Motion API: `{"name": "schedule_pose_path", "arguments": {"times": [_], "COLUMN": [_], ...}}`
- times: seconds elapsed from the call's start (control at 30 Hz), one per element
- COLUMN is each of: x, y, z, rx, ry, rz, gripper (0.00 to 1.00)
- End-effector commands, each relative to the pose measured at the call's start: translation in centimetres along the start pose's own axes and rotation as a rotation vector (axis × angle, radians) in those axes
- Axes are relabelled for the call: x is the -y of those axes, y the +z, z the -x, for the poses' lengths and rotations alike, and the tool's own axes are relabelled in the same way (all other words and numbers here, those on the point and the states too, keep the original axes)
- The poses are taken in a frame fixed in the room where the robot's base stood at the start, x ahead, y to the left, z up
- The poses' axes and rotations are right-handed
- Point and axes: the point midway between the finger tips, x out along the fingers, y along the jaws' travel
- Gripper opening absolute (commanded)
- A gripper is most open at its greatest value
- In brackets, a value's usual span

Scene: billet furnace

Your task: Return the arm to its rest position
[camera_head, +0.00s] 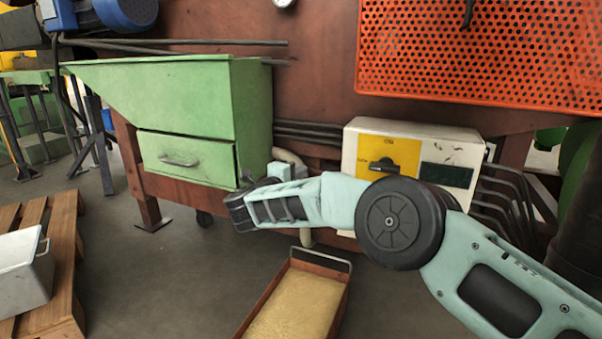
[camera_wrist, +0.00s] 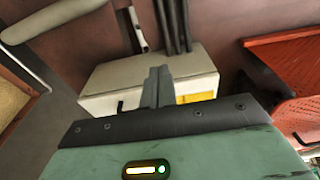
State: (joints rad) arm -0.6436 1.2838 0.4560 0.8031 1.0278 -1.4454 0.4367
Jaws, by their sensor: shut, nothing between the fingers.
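My arm reaches in from the lower right of the head view, bends at a round dark joint and extends left in front of the green cabinet and the control box. In the wrist view, my gripper (camera_wrist: 157,84) shows its two grey fingers pressed together, with nothing between them. The fingertips appear in front of the control box (camera_wrist: 140,72); I cannot tell the gap. In the head view, I cannot make out the fingers clearly.
The cream control box (camera_head: 440,138) with a yellow panel and dark knob stands behind my arm. A green cabinet (camera_head: 160,95) with a drawer is behind left. A sand-filled tray (camera_head: 342,312) lies below. A wooden pallet (camera_head: 65,240) with a grey container (camera_head: 25,275) is left. An orange perforated panel (camera_head: 480,50) hangs above.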

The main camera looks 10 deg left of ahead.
Motion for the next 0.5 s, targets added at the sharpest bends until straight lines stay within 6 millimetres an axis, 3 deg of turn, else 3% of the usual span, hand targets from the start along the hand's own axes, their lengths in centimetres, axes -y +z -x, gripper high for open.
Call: {"name": "schedule_pose_path", "arguments": {"times": [0.17,0.27,0.4,0.5], "x": [3.7,6.9,10.1,10.8], "y": [2.5,4.8,6.3,5.3], "z": [0.9,3.1,8.3,12.6], "rx": [0.185,0.403,0.730,0.945], "ry": [-0.014,-0.031,-0.061,-0.076], "rz": [0.060,0.157,0.351,0.517], "gripper": [0.00,0.00,0.00,0.00]}}
